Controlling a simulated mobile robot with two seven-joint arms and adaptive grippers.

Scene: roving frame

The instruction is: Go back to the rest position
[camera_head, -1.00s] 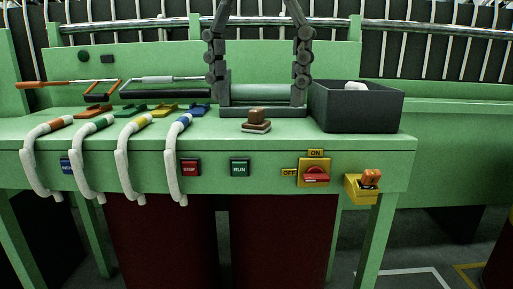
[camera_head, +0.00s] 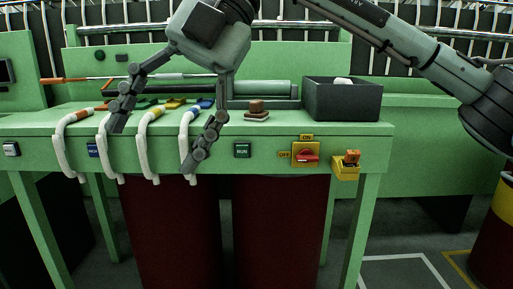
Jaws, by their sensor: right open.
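My right arm comes in from the upper right. Its gripper (camera_head: 151,148) hangs over the front edge of the green bench (camera_head: 285,128), with its two dark jointed fingers spread wide and nothing between them. One finger is by the white hose with the green end (camera_head: 106,150). The other is in front of the bench's front face, beside the white hose with the blue end (camera_head: 187,150), and hides the spot of the red STOP button. I cannot tell whether the fingers touch the hoses. My left gripper is not in view.
A dark open box (camera_head: 342,103) stands on the bench's right end. A brown knob on a pale base (camera_head: 257,108) is left of it. The RUN button (camera_head: 242,150), red switch (camera_head: 306,156) and yellow holder (camera_head: 346,168) are on the front. Floor at lower right is partly clear.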

